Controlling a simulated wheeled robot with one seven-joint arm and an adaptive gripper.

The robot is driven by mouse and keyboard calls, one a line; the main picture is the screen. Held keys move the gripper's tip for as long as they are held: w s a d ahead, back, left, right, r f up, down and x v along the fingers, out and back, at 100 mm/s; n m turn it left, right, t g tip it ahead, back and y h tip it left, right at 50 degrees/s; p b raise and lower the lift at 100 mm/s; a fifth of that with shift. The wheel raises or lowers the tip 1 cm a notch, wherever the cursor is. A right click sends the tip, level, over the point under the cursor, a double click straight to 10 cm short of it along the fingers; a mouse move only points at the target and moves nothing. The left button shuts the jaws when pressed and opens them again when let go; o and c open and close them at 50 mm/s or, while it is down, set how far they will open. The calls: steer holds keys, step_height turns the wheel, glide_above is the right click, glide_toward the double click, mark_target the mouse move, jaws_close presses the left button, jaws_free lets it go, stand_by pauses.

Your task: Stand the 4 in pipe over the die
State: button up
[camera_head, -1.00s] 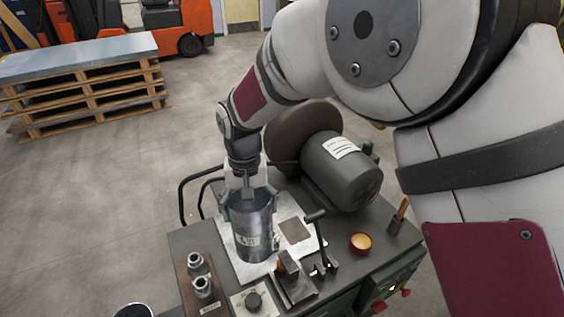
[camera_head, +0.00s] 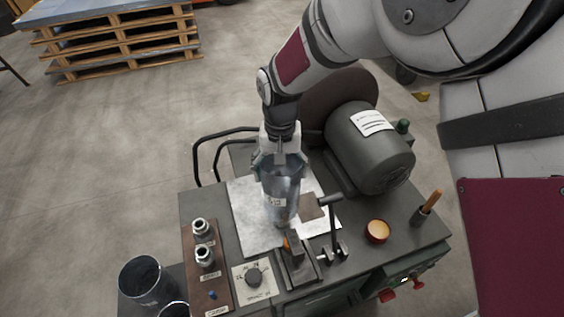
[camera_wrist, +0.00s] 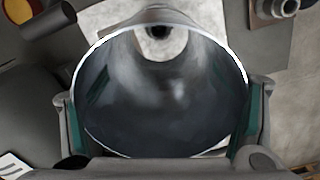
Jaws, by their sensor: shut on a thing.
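The grey metal pipe (camera_head: 279,188) is held roughly upright over the pale sheet on the bench, its small label facing the head camera. My gripper (camera_head: 279,164) is shut on its upper part, with the fingers outside the wall on opposite sides. In the wrist view I look down into the open pipe (camera_wrist: 150,105), with a green-padded finger on each side. A pale round shape with a dark centre (camera_wrist: 158,32) shows at the far end of the bore; I cannot tell whether it is the die. Whether the pipe's lower end touches anything is also unclear.
A lever clamp (camera_head: 331,235) stands close to the pipe's right. Another open pipe (camera_head: 146,282) stands at lower left.

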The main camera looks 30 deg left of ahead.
steer(key=shift+f+b, duration=0.65)
steer(key=shift+f, duration=2.45)
steer(key=o, duration=1.9)
step_height(320, 180, up, 12)
